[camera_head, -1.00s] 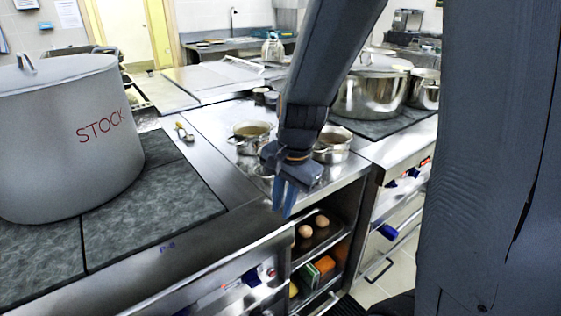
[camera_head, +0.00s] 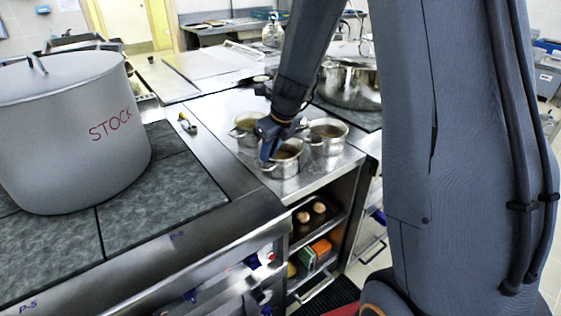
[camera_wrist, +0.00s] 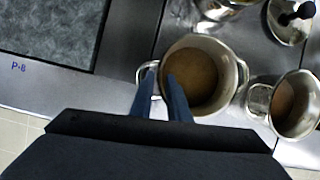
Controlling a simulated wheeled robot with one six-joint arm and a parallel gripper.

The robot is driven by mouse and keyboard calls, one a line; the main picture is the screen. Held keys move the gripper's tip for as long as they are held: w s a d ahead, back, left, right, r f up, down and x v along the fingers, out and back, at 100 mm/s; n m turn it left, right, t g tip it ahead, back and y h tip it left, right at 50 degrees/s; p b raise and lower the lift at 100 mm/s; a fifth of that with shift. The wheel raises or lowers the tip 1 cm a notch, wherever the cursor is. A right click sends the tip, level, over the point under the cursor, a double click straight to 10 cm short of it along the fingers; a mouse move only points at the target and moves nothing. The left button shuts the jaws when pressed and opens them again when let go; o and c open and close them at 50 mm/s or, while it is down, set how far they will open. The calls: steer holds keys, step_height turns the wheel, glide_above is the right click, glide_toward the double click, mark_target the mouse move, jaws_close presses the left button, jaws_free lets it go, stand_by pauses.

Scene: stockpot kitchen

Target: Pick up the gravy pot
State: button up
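Several small steel pots stand on the steel counter, with no readable labels, so I cannot tell by name which is the gravy pot. The front pot (camera_head: 287,168) holds brown liquid; it fills the middle of the wrist view (camera_wrist: 222,60), with loop handles on two sides. My gripper (camera_head: 265,155) is at its left edge, pointing down. In the wrist view my gripper (camera_wrist: 161,76) has its fingers apart, one near the left handle and one over the pot's inside. Contact is not clear.
A second pot (camera_head: 328,145) with brown contents stands close on the right, and a third (camera_head: 240,136) behind left. A big STOCK pot (camera_head: 70,150) stands on the left hob. A large steel pot (camera_head: 350,85) is behind right. Open shelves (camera_head: 318,240) lie below the counter.

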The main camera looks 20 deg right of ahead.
mark_target(267, 174)
steer(key=x, duration=0.6)
steer(key=shift+s+d+f, duration=0.1)
steer(key=shift+d+f, duration=0.05)
steer(key=shift+d, duration=0.05)
jaws_close()
stand_by(1.2)
